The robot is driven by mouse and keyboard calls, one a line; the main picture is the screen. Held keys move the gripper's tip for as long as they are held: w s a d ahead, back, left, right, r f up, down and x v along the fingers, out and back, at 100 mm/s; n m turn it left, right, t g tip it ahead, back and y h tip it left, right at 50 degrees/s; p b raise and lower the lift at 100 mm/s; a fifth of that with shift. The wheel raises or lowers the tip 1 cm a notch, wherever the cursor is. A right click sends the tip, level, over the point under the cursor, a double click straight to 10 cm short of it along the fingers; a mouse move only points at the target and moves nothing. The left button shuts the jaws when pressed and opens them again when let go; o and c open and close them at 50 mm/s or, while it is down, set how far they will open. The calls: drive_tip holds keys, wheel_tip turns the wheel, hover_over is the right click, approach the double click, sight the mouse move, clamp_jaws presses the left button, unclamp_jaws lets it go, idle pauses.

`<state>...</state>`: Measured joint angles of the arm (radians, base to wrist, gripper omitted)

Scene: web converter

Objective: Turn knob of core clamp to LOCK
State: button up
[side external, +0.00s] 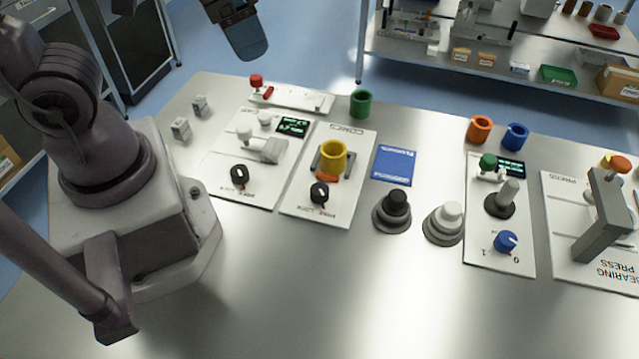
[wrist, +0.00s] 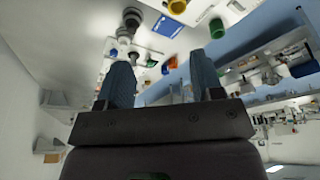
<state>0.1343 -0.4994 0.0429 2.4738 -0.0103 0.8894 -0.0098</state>
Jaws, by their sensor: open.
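Two white panels each carry a black knob with a small red mark. One knob (side external: 319,192) is on the panel marked CORES (side external: 342,205), in front of a yellow ring (side external: 333,154) in a grey holder. The other knob (side external: 239,175) is on the panel to its left (side external: 258,190). The lettering by both is too small to read surely, so I cannot tell their settings. My gripper (side external: 248,38) is high at the top of the side view, far from both knobs. In the wrist view my gripper (wrist: 162,78) has two blue fingers apart, with nothing held between them.
A black-topped round post (side external: 393,210) and a white-topped one (side external: 444,222) stand right of the panels. Farther right are a panel with a blue knob (side external: 506,241) and a grey press (side external: 602,222). A green ring (side external: 360,103) stands behind. The front of the table is clear.

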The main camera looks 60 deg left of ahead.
drive_tip(key=w+d+f+n+g, duration=0.2)
drive_tip(key=f, duration=0.3)
drive_tip(key=w+d+f+n+g, duration=0.2)
drive_tip(key=f, duration=0.3)
drive_tip(key=n, duration=0.9)
approach(320, 187)
drive_tip(key=shift+t+y, duration=0.3)
drive_tip(key=shift+t, duration=0.1)
drive_tip(key=f, duration=0.9)
drive_tip(key=shift+s+d+f, duration=0.2)
drive_tip(key=shift+s+f, duration=0.15)
drive_tip(key=shift+f, duration=0.05)
drive_tip(key=c, duration=0.9)
